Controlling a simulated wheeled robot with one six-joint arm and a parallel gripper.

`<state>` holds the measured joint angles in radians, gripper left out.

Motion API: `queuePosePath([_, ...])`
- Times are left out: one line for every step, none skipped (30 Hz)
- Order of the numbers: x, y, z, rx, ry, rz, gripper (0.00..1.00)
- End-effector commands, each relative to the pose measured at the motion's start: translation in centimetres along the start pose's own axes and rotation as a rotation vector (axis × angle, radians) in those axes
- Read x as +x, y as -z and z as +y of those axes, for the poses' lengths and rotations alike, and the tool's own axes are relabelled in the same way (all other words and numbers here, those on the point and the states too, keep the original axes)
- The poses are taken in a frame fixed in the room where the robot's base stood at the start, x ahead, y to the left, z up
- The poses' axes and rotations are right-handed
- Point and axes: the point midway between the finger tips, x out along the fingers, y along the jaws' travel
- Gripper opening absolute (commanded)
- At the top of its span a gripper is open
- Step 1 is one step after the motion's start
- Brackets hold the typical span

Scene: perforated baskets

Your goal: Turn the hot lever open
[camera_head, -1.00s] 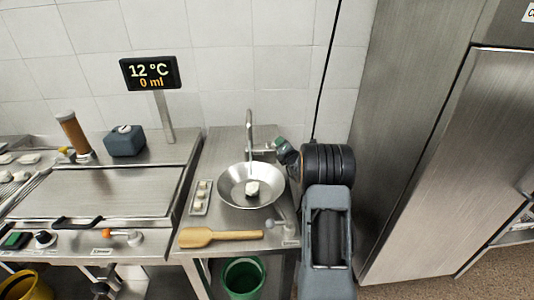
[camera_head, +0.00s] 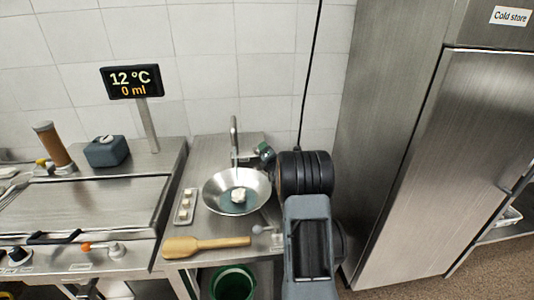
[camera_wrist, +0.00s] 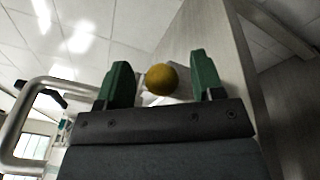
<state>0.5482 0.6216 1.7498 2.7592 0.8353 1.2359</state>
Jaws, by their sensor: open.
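My gripper (camera_head: 265,152) is at the right of the thin sink spout (camera_head: 234,140), partly hidden by my own wrist. In the wrist view my gripper (camera_wrist: 160,84) has its green fingers spread. A dull yellow ball (camera_wrist: 162,79) shows between them, nearer the left finger; I cannot tell whether it touches or if it is the hot lever's knob. The spout (camera_wrist: 22,110) curves at the left of that view. The round metal basin (camera_head: 212,196) below the spout holds a white lump (camera_head: 238,195) on a blue-green patch. The display (camera_head: 131,81) reads 12 °C and 0 ml.
A small tray (camera_head: 185,206) and a wooden paddle (camera_head: 205,245) lie beside the basin. A grey-knobbed lever (camera_head: 260,228) is at the counter's front right. A tall steel cold store (camera_head: 440,150) stands close on the right. A green bucket (camera_head: 233,283) is below.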

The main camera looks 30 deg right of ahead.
Motion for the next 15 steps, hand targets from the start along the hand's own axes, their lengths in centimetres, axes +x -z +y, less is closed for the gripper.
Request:
queuePosePath([0.0, 0.0, 0.0, 0.0, -0.001, -0.001, 0.61])
queuePosePath([0.0, -0.1, 0.1, 0.0, -0.001, -0.001, 0.61])
queuePosePath([0.0, -0.1, 0.2, 0.0, -0.002, -0.001, 0.61])
queuePosePath([0.0, -0.2, 0.3, 0.0, -0.002, -0.002, 0.61])
queuePosePath([0.0, -0.3, 0.5, 0.0, -0.003, -0.002, 0.61])
queuePosePath([0.0, -0.5, 0.8, -0.001, -0.004, -0.002, 0.61])
queuePosePath([0.0, -0.7, 1.1, -0.001, -0.004, -0.001, 0.61])
queuePosePath([0.0, -0.9, 1.5, -0.001, -0.004, -0.001, 0.61])
queuePosePath([0.0, -1.3, 2.1, -0.001, -0.005, -0.001, 0.61])
queuePosePath([0.0, -1.6, 2.6, -0.002, -0.005, -0.001, 0.61])
queuePosePath([-0.1, -2.0, 3.1, -0.003, -0.006, -0.002, 0.61])
queuePosePath([-0.8, -2.4, 3.9, -0.004, -0.009, -0.003, 0.61])
queuePosePath([-1.3, -2.6, 4.4, -0.003, -0.009, -0.004, 0.61])
queuePosePath([-1.8, -2.9, 5.0, -0.003, -0.011, -0.006, 0.61])
queuePosePath([-2.5, -3.4, 5.8, -0.003, -0.014, -0.007, 0.61])
